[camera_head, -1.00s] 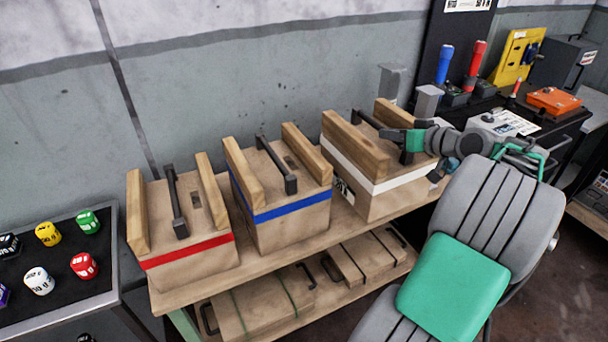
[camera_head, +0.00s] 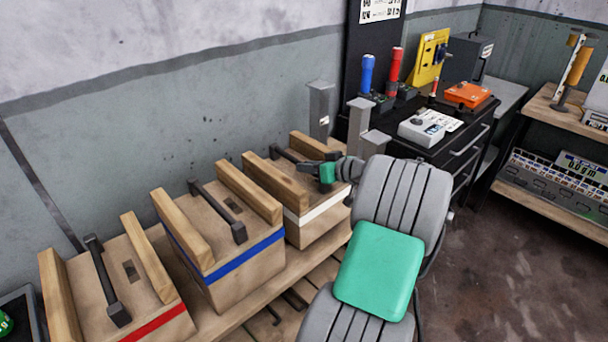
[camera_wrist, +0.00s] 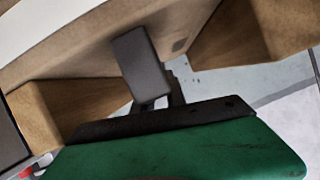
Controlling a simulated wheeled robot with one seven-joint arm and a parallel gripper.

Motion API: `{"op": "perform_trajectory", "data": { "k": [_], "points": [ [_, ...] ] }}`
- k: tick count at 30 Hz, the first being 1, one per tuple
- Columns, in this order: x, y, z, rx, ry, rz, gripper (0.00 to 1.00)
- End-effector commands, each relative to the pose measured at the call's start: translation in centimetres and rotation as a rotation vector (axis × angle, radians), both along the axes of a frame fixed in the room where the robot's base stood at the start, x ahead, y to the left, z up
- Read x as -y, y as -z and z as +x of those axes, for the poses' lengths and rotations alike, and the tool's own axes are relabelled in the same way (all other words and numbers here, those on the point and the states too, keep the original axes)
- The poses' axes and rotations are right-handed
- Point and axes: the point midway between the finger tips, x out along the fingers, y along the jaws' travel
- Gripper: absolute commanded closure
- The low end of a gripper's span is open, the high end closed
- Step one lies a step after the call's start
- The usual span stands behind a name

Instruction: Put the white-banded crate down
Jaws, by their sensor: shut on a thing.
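The white-banded crate (camera_head: 316,230) is a wooden box with two rails and a dark bar handle on top, at the far end of the row in the head view. My gripper (camera_head: 318,172) is at the near end of its handle, shut on it. In the wrist view the dark handle (camera_wrist: 142,65) runs down to my gripper's dark fingers (camera_wrist: 160,118), with the crate's wooden rails (camera_wrist: 75,100) on both sides. The crate's right side is partly hidden by my arm. I cannot tell whether its base touches the bench.
The blue-banded crate (camera_head: 235,268) stands close on its left, and the red-banded crate (camera_head: 165,325) further left. Grey posts (camera_head: 322,110) stand behind and to the right. A black cabinet (camera_head: 455,140) with tools is beyond. Open floor (camera_head: 520,270) lies at right.

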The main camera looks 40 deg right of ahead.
Motion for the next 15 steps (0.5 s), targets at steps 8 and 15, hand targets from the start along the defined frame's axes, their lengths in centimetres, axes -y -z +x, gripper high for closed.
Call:
{"op": "perform_trajectory", "data": {
  "k": [8, 15],
  "points": [
    [0.0, 1.7, 0.1, 0.006, -0.001, -0.005, 1.00],
    [0.0, 2.1, 0.1, 0.000, -0.002, -0.001, 0.80]
  ]
}}
